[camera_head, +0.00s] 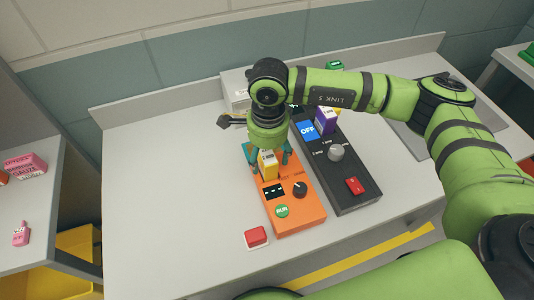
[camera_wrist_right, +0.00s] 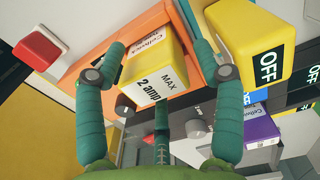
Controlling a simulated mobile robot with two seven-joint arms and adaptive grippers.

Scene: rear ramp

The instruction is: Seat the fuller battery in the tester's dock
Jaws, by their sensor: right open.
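The orange tester (camera_head: 297,205) lies on the bench with a small dark display, a black knob and a green RUN button. A yellow battery (camera_head: 269,164) stands upright at its far end. In the right wrist view this battery (camera_wrist_right: 152,75) shows a white label reading "MAX 2 amp". My right gripper (camera_head: 266,154) is open above the tester, with its teal fingers around the battery; contact cannot be told. The battery's lower end and the dock are hidden. A purple battery (camera_head: 325,121) stands on the dark unit to the right. My left gripper is not in view.
The dark unit (camera_head: 343,178) has a grey knob, a red switch and a blue OFF screen. A red button (camera_head: 256,237) sits near the bench's front edge. A grey box (camera_head: 235,87) stands behind my right gripper. The left part of the bench (camera_head: 165,180) is clear.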

